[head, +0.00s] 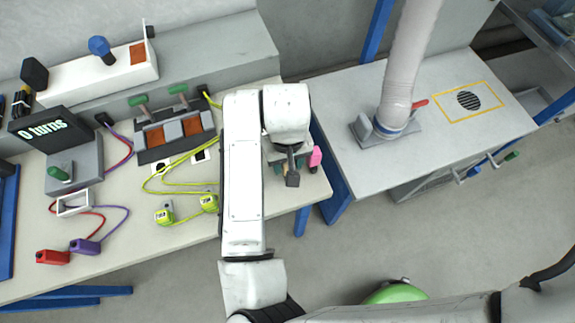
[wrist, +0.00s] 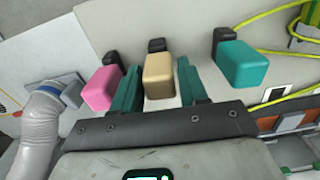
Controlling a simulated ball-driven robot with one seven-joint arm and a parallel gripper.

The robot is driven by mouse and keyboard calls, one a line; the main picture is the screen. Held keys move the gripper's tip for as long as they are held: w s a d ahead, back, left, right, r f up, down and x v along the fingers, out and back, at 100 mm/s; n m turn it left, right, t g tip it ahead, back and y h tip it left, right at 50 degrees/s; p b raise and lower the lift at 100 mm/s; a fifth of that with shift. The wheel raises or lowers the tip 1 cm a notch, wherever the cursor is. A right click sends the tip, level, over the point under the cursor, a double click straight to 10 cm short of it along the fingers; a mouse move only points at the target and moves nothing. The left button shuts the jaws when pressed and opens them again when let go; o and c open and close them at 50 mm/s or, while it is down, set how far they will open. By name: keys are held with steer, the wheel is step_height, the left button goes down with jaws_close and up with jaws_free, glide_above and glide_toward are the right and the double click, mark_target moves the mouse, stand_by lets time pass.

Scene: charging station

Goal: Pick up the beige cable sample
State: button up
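The beige cable sample (wrist: 159,78) is a small rounded block with a dark end, in the middle of the wrist view. My gripper (wrist: 158,70) has its two teal fingers apart, one on each side of the beige sample. I cannot tell from the view how close the fingers are to its sides. In the head view my gripper (head: 289,163) is over the right end of the workbench, and my arm and gripper hide the beige sample there.
A pink sample (wrist: 102,90) lies left of the fingers and a teal sample (wrist: 242,63) lies right of them. Yellow cables (head: 178,172) lie on the bench (head: 130,225) left of my arm. A ventilation hose (head: 405,70) stands on the right table (head: 360,90).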

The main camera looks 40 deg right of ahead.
steer(key=c, duration=0.7)
steer(key=shift+o, duration=0.2)
steer(key=shift+r, duration=0.1)
